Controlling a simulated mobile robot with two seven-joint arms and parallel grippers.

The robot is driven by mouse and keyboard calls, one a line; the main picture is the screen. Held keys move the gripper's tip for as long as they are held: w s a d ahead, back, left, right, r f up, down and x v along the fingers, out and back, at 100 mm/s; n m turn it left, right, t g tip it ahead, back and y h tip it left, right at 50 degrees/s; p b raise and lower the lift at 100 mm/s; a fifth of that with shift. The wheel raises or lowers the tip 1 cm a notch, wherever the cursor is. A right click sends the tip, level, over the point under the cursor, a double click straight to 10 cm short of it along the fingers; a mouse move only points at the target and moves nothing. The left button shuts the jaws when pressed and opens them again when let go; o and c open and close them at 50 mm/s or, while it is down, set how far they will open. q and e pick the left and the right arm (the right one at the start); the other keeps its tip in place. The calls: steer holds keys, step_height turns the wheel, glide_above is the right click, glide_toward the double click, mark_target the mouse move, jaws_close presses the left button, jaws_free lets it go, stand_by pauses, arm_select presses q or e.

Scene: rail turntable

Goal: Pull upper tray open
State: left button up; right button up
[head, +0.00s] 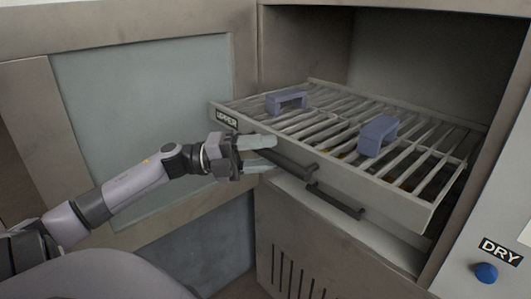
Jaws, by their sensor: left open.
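The upper tray (350,181) is a pale metal rack with slats and a front panel labelled UPPER. It stands partly out of the cabinet opening on the right. A dark bar handle (293,165) runs along its front. My left gripper (264,155) is at the left end of this handle, with its fingers open and pointing right. The handle's end appears to lie between or just behind the fingers; I cannot tell whether they touch it. My right gripper is out of view.
Two blue-grey bracket-shaped pieces, one at the left (287,99) and one at the right (377,136), sit on the rack. A second dark handle (336,201) is below. A DRY label (500,251) and blue button (486,273) are at lower right. A panelled wall (150,110) stands at left.

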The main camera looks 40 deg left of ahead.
arm_select(q)
steer(key=shift+b+v, duration=0.5)
steer(key=shift+v, duration=2.9)
